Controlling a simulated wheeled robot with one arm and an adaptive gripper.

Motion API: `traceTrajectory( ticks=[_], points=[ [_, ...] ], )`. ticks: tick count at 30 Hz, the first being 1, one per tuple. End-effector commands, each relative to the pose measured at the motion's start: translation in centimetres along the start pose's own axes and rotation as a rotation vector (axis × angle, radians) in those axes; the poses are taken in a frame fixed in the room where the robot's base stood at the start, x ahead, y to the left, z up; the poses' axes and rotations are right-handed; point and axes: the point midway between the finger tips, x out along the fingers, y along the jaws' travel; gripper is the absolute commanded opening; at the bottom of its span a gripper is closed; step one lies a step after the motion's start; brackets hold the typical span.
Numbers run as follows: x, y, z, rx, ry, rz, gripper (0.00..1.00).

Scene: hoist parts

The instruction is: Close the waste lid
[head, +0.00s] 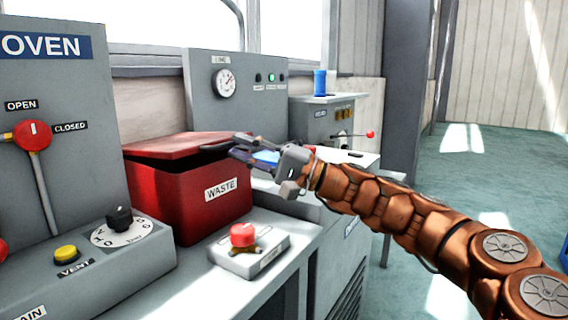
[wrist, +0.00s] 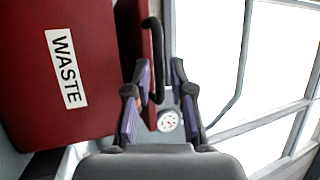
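The red waste bin (head: 190,205) stands on the grey counter with a white WASTE label on its front. Its red lid (head: 165,146) is ajar and tilted, with a dark gap below its edge. My gripper (head: 236,146) is at the lid's right front edge. In the wrist view, turned sideways, the bin (wrist: 25,80) fills the left side. The lid edge (wrist: 128,40) and its black bar handle (wrist: 154,40) show in the middle. My gripper (wrist: 159,66) is open there, and the handle's end appears between its fingers; contact cannot be told.
The oven panel (head: 50,90) with a red lever stands left of the bin. A small box with a red button (head: 243,235) sits in front of it. A gauge panel (head: 225,105) stands behind. Open floor (head: 490,190) lies to the right.

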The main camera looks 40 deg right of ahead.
Motion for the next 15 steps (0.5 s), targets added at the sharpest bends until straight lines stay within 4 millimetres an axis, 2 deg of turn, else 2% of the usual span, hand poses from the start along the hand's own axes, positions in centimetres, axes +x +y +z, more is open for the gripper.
traceTrajectory(
  ticks=[15],
  points=[
    [-6.1,-0.1,-0.1,-0.002,0.003,0.0,0.23]
  ],
)
